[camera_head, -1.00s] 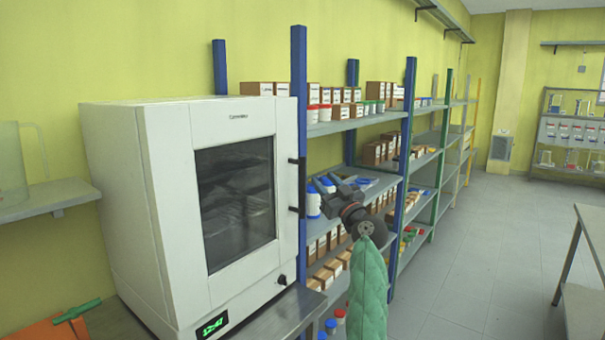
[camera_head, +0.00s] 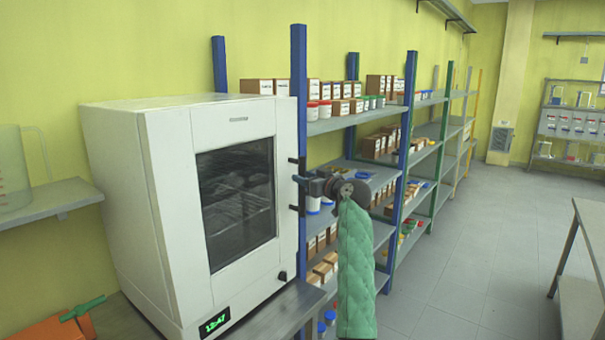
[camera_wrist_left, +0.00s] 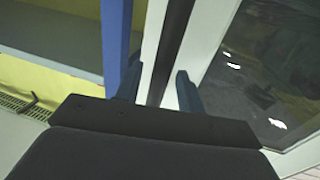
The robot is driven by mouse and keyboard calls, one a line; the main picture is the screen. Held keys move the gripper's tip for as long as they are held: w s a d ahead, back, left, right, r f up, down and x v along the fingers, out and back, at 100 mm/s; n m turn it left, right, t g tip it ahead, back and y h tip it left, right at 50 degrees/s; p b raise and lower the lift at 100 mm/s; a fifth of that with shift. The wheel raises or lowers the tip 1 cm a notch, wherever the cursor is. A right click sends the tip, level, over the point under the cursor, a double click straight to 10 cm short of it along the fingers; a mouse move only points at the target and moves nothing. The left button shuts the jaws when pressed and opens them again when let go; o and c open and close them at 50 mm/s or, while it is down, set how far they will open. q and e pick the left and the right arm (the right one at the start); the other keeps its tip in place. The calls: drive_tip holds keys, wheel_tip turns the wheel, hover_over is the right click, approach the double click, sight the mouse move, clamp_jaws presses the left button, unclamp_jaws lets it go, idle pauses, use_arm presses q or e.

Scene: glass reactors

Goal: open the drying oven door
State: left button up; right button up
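The white drying oven (camera_head: 120,200) stands at the left with its door (camera_head: 285,225) shut. The door has a dark window (camera_head: 235,205) and a vertical black handle (camera_head: 302,167) on its right edge. My left gripper (camera_head: 303,186) is at the handle's middle, coming from the right, and hides part of it. In the left wrist view the handle (camera_wrist_left: 172,45) runs between the two spread fingers of my left gripper (camera_wrist_left: 158,88). Gaps show on both sides, so the fingers are open around it. My right gripper is not in view.
The oven rests on a grey metal table (camera_head: 290,312). Shelving with blue posts (camera_head: 299,80), boxes and jars stands right behind the handle side. An orange object (camera_head: 45,330) with a green handle lies at lower left. The floor (camera_head: 480,240) at right is free.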

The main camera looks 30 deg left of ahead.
use_arm(q)
drive_tip(key=shift+x, duration=0.8)
clamp_jaws()
